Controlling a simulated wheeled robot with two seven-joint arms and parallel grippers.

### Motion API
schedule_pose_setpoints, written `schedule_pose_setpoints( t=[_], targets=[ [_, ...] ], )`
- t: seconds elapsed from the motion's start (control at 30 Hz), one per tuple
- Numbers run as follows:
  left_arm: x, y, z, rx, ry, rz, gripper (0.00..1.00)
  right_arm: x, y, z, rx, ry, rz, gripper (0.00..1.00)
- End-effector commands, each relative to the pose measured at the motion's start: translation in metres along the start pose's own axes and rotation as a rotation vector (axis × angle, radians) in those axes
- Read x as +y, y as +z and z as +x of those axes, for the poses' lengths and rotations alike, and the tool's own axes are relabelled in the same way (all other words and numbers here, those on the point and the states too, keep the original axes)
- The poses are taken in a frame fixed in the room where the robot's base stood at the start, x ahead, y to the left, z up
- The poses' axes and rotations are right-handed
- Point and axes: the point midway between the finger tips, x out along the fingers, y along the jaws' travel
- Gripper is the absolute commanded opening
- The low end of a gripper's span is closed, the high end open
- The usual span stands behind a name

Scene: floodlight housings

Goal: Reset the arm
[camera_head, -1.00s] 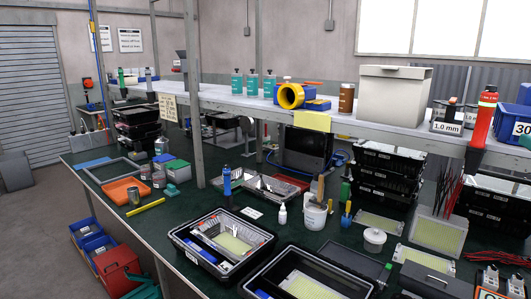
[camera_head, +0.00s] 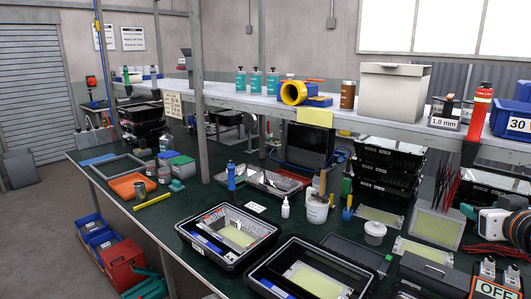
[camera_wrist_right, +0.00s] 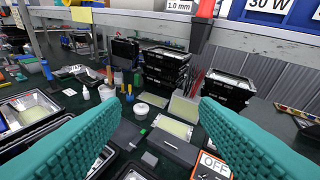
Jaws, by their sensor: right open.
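My right gripper (camera_head: 470,224) shows at the right edge of the head view, above the right part of the green bench. Its white wrist housing is cut off by the frame edge. In the right wrist view its two teal ribbed fingers (camera_wrist_right: 160,108) stand wide apart with nothing between them. The gripper is open and empty, and the bench lies beyond the fingers. My left gripper is in neither current view.
Stacked black crates (camera_head: 375,180) stand behind. A shelf (camera_head: 235,97) crosses above the bench. An OFF sign (camera_head: 490,290) is at lower right.

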Motion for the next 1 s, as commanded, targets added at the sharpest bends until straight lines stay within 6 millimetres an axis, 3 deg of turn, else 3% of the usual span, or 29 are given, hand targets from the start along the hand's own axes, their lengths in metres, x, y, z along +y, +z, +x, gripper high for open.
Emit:
schedule_pose_setpoints(
  t=[0.13,0.27,0.4,0.5,0.7,1.0],
  targets=[
    [-0.001,-0.006,0.0,0.009,-0.001,0.0,0.43,0.045,-0.078,0.008,0.15,0.045,-0.058,0.55],
    [-0.001,-0.006,0.0,0.009,-0.001,0.0,0.43,0.091,-0.166,-0.004,0.313,0.098,-0.116,0.55],
    [-0.001,-0.005,0.0,0.009,-0.002,0.0,0.43,0.137,-0.255,-0.039,0.487,0.161,-0.164,0.55],
    [-0.001,-0.005,0.0,0.009,-0.002,0.0,0.43,0.162,-0.306,-0.072,0.596,0.201,-0.184,0.55],
    [-0.001,-0.005,0.0,0.008,-0.002,0.0,0.43,0.192,-0.368,-0.132,0.749,0.258,-0.199,0.55],
    [-0.001,-0.004,0.0,0.006,-0.002,0.0,0.43,0.22,-0.419,-0.212,0.922,0.319,-0.192,0.55]
  ],
)
